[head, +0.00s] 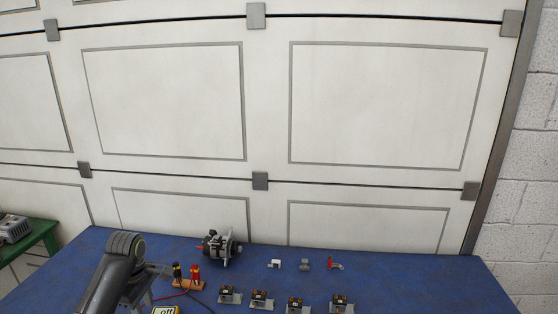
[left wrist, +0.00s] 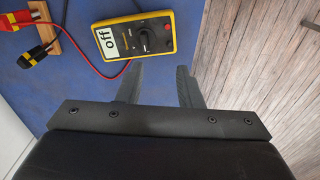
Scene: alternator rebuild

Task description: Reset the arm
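My left arm rises at the lower left of the head view, partly in front of the table; its gripper is not clearly seen there. In the left wrist view my left gripper (left wrist: 156,86) has its two fingers apart with nothing between them, over the table edge. A yellow multimeter (left wrist: 137,35) reading "off" lies just beyond the fingers. Its top also shows at the bottom of the head view (head: 165,310). My right gripper is in neither view.
On the blue table (head: 400,275) stand an alternator (head: 220,247), a wooden block with red and black probes (head: 188,280), several small modules (head: 259,299) and a few small parts (head: 305,264). A green side table (head: 35,236) stands left. The table's right side is clear.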

